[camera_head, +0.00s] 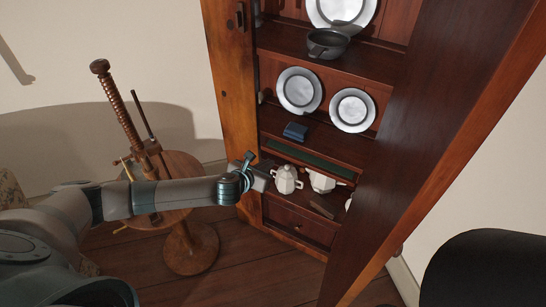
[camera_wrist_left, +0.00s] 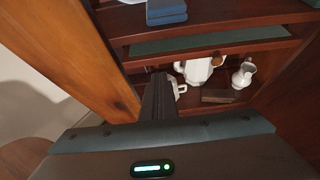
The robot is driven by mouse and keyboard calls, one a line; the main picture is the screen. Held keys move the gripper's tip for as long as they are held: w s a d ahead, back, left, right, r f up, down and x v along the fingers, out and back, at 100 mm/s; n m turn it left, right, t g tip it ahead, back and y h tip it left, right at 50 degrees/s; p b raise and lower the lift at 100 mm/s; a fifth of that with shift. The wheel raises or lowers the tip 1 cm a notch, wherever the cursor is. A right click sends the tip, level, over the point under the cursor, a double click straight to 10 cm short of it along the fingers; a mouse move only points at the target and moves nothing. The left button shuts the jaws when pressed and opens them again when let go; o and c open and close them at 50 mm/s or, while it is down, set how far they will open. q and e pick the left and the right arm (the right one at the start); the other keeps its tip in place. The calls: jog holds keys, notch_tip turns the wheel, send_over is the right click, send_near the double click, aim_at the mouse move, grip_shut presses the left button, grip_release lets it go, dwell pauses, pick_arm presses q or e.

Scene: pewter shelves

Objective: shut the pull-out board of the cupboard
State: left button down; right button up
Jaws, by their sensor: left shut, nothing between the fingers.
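The cupboard (camera_head: 238,95) is tall and made of reddish-brown wood. Its pull-out board (camera_head: 312,161) has a green top surface and a wooden front edge, and lies below the shelf with the blue books. In the left wrist view the board (camera_wrist_left: 205,41) shows its green top in front of that shelf's edge, so it stands out somewhat. My left gripper (camera_head: 266,170) is shut and empty at the left end of the board's front. In the wrist view its fingers (camera_wrist_left: 158,92) point toward the cupboard, below the board's front edge; I cannot tell whether they touch it. My right gripper is out of view.
White pots (camera_head: 286,180) stand in the niche below the board, above a drawer (camera_head: 300,222). A round wooden table (camera_head: 180,170) stands left, behind my arm.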

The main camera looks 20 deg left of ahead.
aim_at(278, 154)
pick_arm(q)
jog(key=w, duration=0.3)
jog(key=shift+w+d, duration=0.15)
jog(key=shift+d, duration=0.1)
jog(key=shift+w, duration=0.4)
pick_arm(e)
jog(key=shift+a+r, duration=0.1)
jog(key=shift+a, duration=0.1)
